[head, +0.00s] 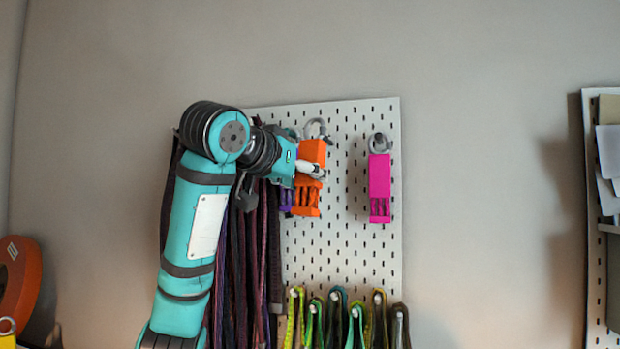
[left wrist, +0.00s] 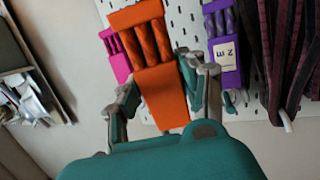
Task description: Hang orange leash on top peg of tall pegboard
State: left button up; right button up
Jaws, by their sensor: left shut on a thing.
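The orange leash (head: 311,152) is a block-like bundle with a grey ring at its top, upright against the upper part of the white pegboard (head: 345,250). My left gripper (head: 309,169) is shut on its middle from the left. In the left wrist view the orange leash (left wrist: 160,85) sits between the two fingers (left wrist: 160,95). The ring is close to the board near the top; I cannot tell whether it is on a peg. My right gripper is in neither view.
A pink leash (head: 380,188) hangs to the right. A purple leash (left wrist: 224,45) is close beside the gripper. Dark straps (head: 240,270) hang behind my arm, and several green and yellow straps (head: 335,320) hang low on the board. Another board (head: 597,290) stands at the right edge.

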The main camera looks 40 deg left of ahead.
pick_arm(q)
jog(key=shift+x, duration=0.8)
jog(key=shift+w+a+r, duration=0.1)
jog(key=shift+w+a, duration=0.1)
jog(key=shift+w, duration=0.25)
jog(key=w+a+f+p, duration=0.1)
jog(key=w+a, duration=0.2)
jog(key=w, duration=0.2)
jog(key=shift+w+p, duration=0.25)
jog(key=shift+p, duration=0.05)
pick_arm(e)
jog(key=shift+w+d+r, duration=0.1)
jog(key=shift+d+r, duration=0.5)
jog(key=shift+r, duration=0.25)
pick_arm(q)
jog(key=shift+f, duration=0.1)
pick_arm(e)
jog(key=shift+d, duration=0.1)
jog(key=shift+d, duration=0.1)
